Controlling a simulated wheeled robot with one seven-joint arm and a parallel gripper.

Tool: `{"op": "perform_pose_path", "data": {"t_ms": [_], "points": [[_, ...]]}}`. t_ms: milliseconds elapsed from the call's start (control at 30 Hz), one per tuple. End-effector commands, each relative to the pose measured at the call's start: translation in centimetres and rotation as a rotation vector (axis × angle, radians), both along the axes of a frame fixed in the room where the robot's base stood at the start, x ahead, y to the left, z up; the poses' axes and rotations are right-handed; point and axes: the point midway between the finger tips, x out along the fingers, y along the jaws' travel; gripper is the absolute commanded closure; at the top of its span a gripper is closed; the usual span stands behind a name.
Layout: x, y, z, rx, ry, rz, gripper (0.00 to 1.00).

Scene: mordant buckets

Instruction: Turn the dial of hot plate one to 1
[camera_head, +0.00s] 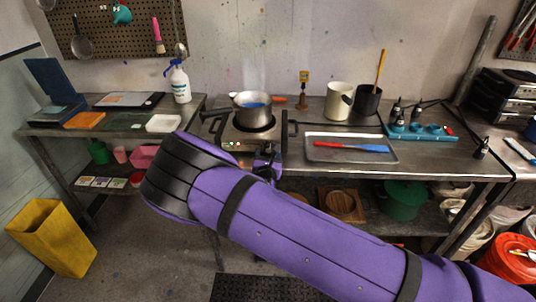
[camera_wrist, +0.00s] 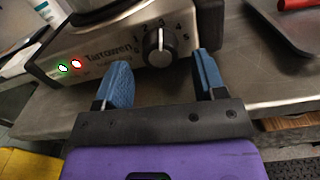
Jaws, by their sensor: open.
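The hot plate (camera_head: 240,135) stands at the front of the metal table with a pot (camera_head: 252,106) of blue liquid on it. In the wrist view its steel front (camera_wrist: 110,50) carries a round black dial (camera_wrist: 158,48) with numbers around it. The dial's pale mark seems to point up, near 2 or 3; the exact setting is unclear. A green and a red light are lit. My gripper (camera_wrist: 164,76) is open and empty, its blue fingers apart just in front of and below the dial, not visibly touching it. In the head view my arm hides the dial.
A tray (camera_head: 350,157) with a red-and-blue spatula lies right of the hot plate. A cream mug (camera_head: 339,101) and a black pot (camera_head: 367,102) stand behind. A spray bottle (camera_head: 178,82) stands on the left table. A yellow bin (camera_head: 55,237) is on the floor.

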Motion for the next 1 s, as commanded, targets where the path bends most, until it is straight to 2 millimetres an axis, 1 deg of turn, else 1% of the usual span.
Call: {"op": "perform_pose_path", "data": {"t_ms": [33,133,433,467,500,667,700,1000], "points": [[0.49,-0.07,0.02,0.0,-0.001,-0.001,0.36],[1.03,-0.07,0.07,0.0,-0.001,0.0,0.36],[1.23,-0.04,0.05,-0.001,-0.001,0.001,0.36],[1.23,-0.05,0.05,-0.001,0.0,0.0,0.38],[1.23,-0.05,0.05,-0.001,0.0,0.0,0.47],[1.21,-0.04,0.05,-0.001,0.0,0.0,0.84],[1.21,-0.05,0.05,-0.001,0.0,0.0,0.85],[1.2,-0.06,0.05,-0.036,0.001,0.0,0.85]]}}
